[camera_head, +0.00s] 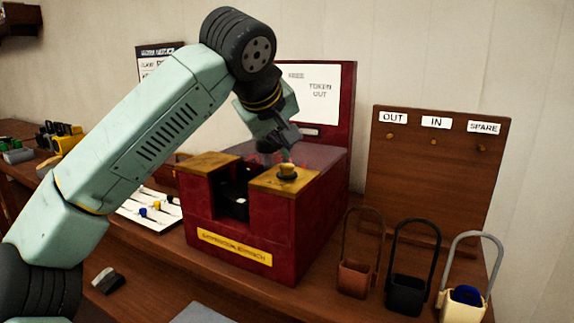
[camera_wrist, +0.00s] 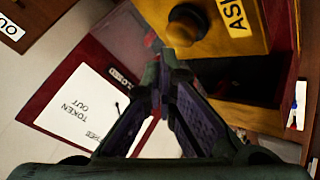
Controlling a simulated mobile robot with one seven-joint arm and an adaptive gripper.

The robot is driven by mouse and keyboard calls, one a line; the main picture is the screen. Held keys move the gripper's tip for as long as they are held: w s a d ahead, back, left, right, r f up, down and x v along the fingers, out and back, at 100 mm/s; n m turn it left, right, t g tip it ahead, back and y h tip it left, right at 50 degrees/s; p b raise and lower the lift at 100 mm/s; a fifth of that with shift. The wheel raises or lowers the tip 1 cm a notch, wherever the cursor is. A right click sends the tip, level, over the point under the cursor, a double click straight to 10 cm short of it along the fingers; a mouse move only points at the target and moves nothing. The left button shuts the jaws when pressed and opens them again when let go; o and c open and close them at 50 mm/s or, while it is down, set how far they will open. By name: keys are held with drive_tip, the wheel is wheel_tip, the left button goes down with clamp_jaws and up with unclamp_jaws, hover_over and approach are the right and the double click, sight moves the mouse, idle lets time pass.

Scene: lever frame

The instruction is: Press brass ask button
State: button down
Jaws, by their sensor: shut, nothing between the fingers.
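The brass ask button (camera_head: 287,170) is a small round knob on the brass plate at the right front of the red machine (camera_head: 313,215). In the wrist view the button (camera_wrist: 187,24) looks dark and stands on the yellow brass plate (camera_wrist: 222,35) beside a label partly cut off by the frame. My gripper (camera_head: 289,157) is shut and empty, pointing down just above the button. In the wrist view its fingertips (camera_wrist: 167,60) meet just below the button in the picture. I cannot tell whether they touch it.
A board with hooks (camera_head: 430,180) labelled OUT, IN and SPARE stands at right. Three looped holders, brown (camera_head: 354,279), black (camera_head: 408,295) and cream (camera_head: 448,304), stand before it. A white sheet (camera_head: 148,212) with small coloured pieces lies left. The machine has a dark slot (camera_head: 235,197).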

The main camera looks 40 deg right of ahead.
sight(283, 165)
drive_tip(key=shift+f, duration=0.15)
idle(0.4)
drive_tip(key=shift+f, duration=0.3)
drive_tip(key=shift+f+b, duration=0.3)
drive_tip(key=shift+f, duration=0.2)
idle(0.6)
drive_tip(key=shift+r, duration=0.2)
drive_tip(key=shift+r+p, duration=0.8)
drive_tip(key=shift+p, duration=0.2)
wheel_tip(283, 165, up, 5)
drive_tip(key=p, duration=0.5)
drive_tip(key=shift+f, duration=0.1)
